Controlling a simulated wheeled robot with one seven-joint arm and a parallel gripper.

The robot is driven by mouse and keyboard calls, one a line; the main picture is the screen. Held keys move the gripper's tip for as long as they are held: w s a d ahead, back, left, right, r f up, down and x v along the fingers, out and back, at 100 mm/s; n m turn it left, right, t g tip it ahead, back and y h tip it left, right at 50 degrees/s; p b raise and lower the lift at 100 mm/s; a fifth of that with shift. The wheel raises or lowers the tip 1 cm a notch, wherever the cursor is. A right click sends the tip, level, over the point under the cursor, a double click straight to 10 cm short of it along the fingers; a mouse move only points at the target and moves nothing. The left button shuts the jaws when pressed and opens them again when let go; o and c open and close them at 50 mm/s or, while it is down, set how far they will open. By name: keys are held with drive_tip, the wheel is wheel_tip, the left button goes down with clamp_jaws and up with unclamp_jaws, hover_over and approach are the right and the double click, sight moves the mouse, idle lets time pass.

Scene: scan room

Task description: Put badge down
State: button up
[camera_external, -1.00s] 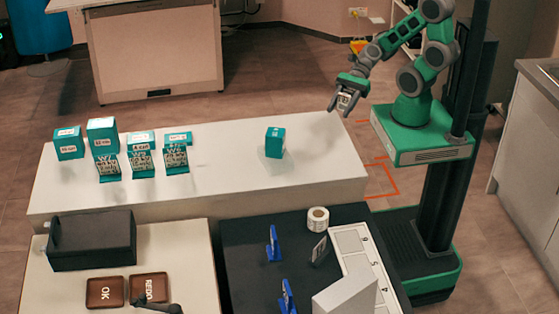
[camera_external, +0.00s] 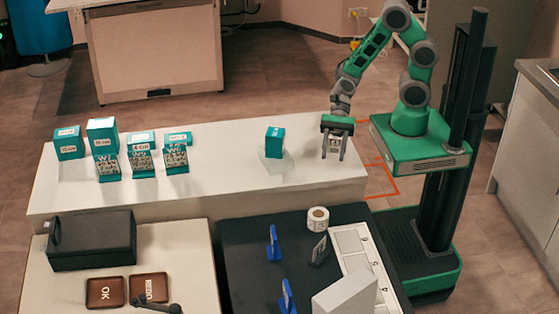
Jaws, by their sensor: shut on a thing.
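My gripper (camera_external: 334,152) points down above the right end of the long white table, with its fingers shut on a small pale thing between them. This is the badge (camera_external: 335,142), as far as I can tell; its face is too small to read. The fingertips appear just above the table top, and I cannot tell whether they touch it.
A teal box (camera_external: 275,142) stands on the white table (camera_external: 225,170) left of my gripper. Several teal boxes stand further left. The black table (camera_external: 245,265) in front holds blue stands (camera_external: 273,243), a label roll (camera_external: 318,219), a dark upright holder (camera_external: 320,250) and a white compartment tray (camera_external: 350,240).

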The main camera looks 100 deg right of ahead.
sight(330, 170)
drive_tip(key=shift+w+a+f, duration=0.2)
drive_tip(key=shift+w+f, duration=0.05)
drive_tip(key=shift+f, duration=0.2)
drive_tip(key=shift+w+f, duration=0.1)
drive_tip(key=shift+f, duration=1.5)
drive_tip(key=o, duration=1.3)
drive_tip(key=shift+f, duration=0.1)
drive_tip(key=shift+o, duration=0.2)
drive_tip(key=shift+d+r, duration=0.25)
drive_tip(key=v, duration=1.1)
drive_tip(key=shift+d, duration=0.2)
